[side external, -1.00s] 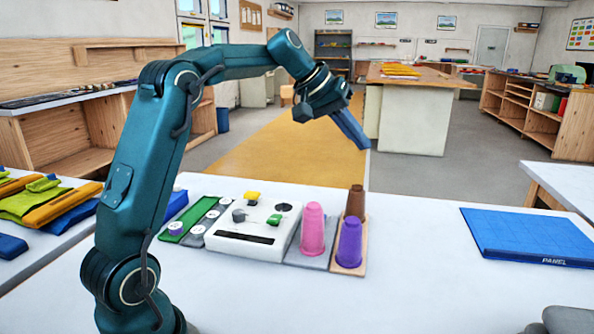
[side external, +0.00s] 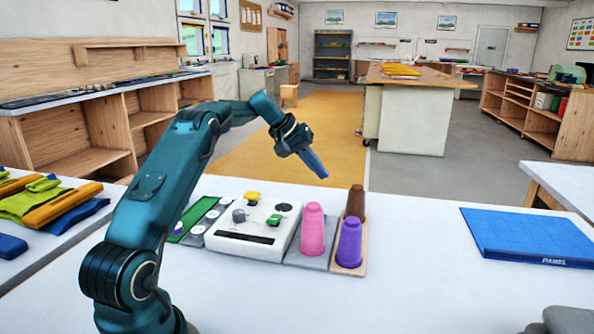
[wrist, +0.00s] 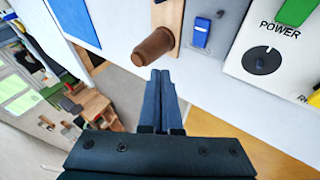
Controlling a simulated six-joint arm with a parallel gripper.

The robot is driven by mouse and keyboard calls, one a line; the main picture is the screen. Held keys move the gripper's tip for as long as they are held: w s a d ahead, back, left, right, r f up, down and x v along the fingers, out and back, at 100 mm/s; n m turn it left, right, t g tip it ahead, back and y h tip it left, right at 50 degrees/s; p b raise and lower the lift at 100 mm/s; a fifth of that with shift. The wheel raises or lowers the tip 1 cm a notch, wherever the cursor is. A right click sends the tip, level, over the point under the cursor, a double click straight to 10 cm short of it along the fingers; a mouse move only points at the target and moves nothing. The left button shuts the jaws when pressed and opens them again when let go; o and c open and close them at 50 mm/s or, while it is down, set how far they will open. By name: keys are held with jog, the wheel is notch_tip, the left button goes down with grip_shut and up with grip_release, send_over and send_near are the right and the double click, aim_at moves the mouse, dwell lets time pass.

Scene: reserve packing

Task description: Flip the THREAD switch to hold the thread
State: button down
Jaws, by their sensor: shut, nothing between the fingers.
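My gripper (side external: 318,172) is shut and empty, in the air above and behind the cones; its dark blue fingers (wrist: 161,80) lie together in the wrist view. The white control box (side external: 222,243) stands on the table left of the gripper, with a yellow part (side external: 252,196), a grey knob (side external: 239,215) and a green part (side external: 283,207). The wrist view shows the box's POWER label, a green switch (wrist: 296,11) and a dark round dial (wrist: 262,60). A blue switch-like part (wrist: 201,33) sits on the grey plate (wrist: 217,8) beside the box. I cannot read any THREAD label.
A pink cone (side external: 312,229), a purple cone (side external: 348,242) and a brown cone (side external: 355,202) stand right of the box. The brown cone (wrist: 152,48) is close to the fingers in the wrist view. A blue panel (side external: 528,237) lies at the right. The table between is clear.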

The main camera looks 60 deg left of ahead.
jog(key=shift+s+d+f, duration=0.2)
jog(key=shift+d+f, duration=0.05)
jog(key=shift+f, duration=1.2)
jog(key=shift+s+d+f, duration=0.25)
jog(key=shift+f, duration=1.15)
jog(key=shift+s+d+f, duration=0.2)
jog(key=shift+d+f, duration=0.05)
jog(key=shift+f, duration=1.2)
jog(key=shift+f, duration=0.15)
jog(key=shift+s+f, duration=0.1)
jog(key=shift+f, duration=0.15)
jog(key=shift+d+f, duration=0.1)
jog(key=shift+f, duration=0.35)
jog(key=shift+r, duration=0.9)
jog(key=shift+w+a+r, duration=0.15)
jog(key=shift+a+r, duration=0.05)
jog(key=shift+r, duration=0.6)
jog(key=shift+w+a+r, duration=0.15)
jog(key=shift+w+r, duration=0.05)
jog(key=shift+r, duration=0.65)
jog(key=shift+w+a+r, duration=0.15)
jog(key=shift+a+r, duration=0.05)
jog(key=shift+r, duration=0.6)
